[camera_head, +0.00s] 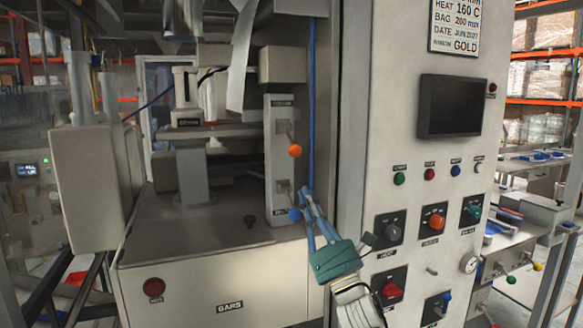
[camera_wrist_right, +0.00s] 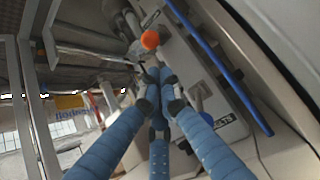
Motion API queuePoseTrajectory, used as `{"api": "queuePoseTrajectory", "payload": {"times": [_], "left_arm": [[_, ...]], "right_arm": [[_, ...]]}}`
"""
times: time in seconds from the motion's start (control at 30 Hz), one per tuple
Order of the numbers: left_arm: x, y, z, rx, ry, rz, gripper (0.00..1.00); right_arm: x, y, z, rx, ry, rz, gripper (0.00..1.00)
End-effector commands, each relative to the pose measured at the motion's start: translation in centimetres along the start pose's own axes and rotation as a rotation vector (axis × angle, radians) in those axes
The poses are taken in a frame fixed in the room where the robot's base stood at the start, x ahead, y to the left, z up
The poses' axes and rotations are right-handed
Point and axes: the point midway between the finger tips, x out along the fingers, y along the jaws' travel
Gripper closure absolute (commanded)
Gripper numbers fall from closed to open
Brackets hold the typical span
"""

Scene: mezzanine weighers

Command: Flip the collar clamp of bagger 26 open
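A narrow upright panel (camera_head: 280,170) on the bagger carries two levers. The upper lever ends in an orange knob (camera_head: 295,151), which also shows in the right wrist view (camera_wrist_right: 150,40). The lower lever ends in a blue knob (camera_head: 295,214); a label reading BELTS (camera_wrist_right: 222,121) shows near it in the right wrist view. The panel's upper label is too small to read. My right gripper (camera_head: 303,190) is beside the panel, below the orange knob and close to the blue one. Its blue fingers (camera_wrist_right: 158,76) are drawn together, with nothing visible between them. My left gripper is out of view.
A control cabinet (camera_head: 405,140) with a dark screen (camera_head: 452,106) and several knobs stands close on the right. A blue rod (camera_head: 311,100) runs upright beside the lever panel.

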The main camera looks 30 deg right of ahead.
Motion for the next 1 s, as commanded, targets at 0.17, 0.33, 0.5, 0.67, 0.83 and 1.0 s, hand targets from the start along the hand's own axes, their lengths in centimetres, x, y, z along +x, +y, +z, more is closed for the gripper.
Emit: {"api": "queuePoseTrajectory", "payload": {"times": [0.17,0.33,0.5,0.67,0.83,1.0], "left_arm": [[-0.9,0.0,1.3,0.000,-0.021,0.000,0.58],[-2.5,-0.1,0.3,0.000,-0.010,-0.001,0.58],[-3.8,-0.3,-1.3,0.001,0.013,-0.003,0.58],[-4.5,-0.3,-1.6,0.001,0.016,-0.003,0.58],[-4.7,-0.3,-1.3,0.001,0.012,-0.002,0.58],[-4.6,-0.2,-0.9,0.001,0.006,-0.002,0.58]], "right_arm": [[1.7,0.1,0.2,0.002,0.000,0.000,1.00],[4.9,0.0,0.3,0.002,0.000,-0.001,1.00],[7.8,0.0,0.2,0.004,0.001,-0.001,1.00],[9.5,0.0,0.1,0.003,0.001,0.000,1.00],[10.0,0.0,-0.1,0.003,0.003,-0.001,1.00],[10.0,0.0,-0.2,0.003,0.002,-0.001,1.00]]}}
